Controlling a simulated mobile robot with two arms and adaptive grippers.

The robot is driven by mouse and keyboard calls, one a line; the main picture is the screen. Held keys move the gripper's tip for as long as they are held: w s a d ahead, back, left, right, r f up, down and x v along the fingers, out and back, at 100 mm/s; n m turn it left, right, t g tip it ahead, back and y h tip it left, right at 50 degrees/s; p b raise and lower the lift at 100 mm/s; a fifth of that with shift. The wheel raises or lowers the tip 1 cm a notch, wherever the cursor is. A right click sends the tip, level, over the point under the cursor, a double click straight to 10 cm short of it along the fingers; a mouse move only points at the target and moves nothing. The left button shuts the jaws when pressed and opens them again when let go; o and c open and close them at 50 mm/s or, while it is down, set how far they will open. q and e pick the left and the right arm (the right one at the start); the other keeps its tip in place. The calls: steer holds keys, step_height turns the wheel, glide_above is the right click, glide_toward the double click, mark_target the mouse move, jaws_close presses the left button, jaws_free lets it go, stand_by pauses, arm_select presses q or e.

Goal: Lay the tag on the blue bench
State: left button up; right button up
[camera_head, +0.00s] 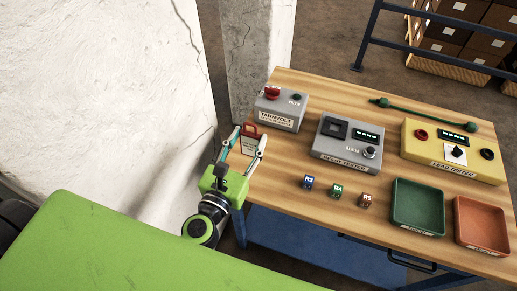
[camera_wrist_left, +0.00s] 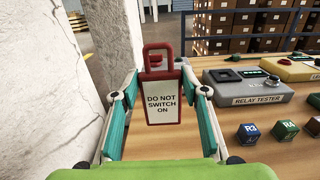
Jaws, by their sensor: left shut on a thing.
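The tag (camera_head: 249,145) has a red frame with a hasp-like top and a white plate reading "DO NOT SWITCH ON". It also shows upright, facing me, in the left wrist view (camera_wrist_left: 162,103). My left gripper (camera_head: 250,136) is shut on the tag, which sits between its two fingers at the bench's left edge. I cannot tell whether the tag touches the top. The blue bench (camera_head: 290,215) has a wooden top and blue frame. My right gripper is not in view.
A grey box (camera_head: 280,120) with a red knob stands just behind the tag. The relay tester (camera_head: 347,155), yellow lead tester (camera_head: 420,152), green tray (camera_head: 418,233), orange tray (camera_head: 500,248) and small cubes (camera_head: 336,190) stand rightward. A white wall (camera_head: 100,90) rises at left. Bare wood shows front left.

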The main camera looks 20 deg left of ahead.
arm_select(q)
steer(key=w+f+b, duration=0.1)
steer(key=f, duration=0.1)
steer(key=w+d+f+b, duration=0.1)
steer(key=f+b, duration=0.1)
steer(key=f, duration=0.1)
steer(key=w+f+b, duration=0.1)
steer(key=f+b, duration=0.1)
steer(key=shift+w+d+f, duration=0.15)
steer(key=shift+d+f, duration=0.15)
steer(key=shift+f, duration=0.05)
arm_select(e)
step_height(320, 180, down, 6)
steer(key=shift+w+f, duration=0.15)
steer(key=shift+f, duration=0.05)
arm_select(q)
steer(key=shift+f, duration=0.15)
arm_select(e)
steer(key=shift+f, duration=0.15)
arm_select(q)
steer(key=shift+f+b, duration=0.15)
steer(key=shift+b, duration=0.2)
steer(key=o, duration=1.1)
steer(key=shift+c, duration=0.2)
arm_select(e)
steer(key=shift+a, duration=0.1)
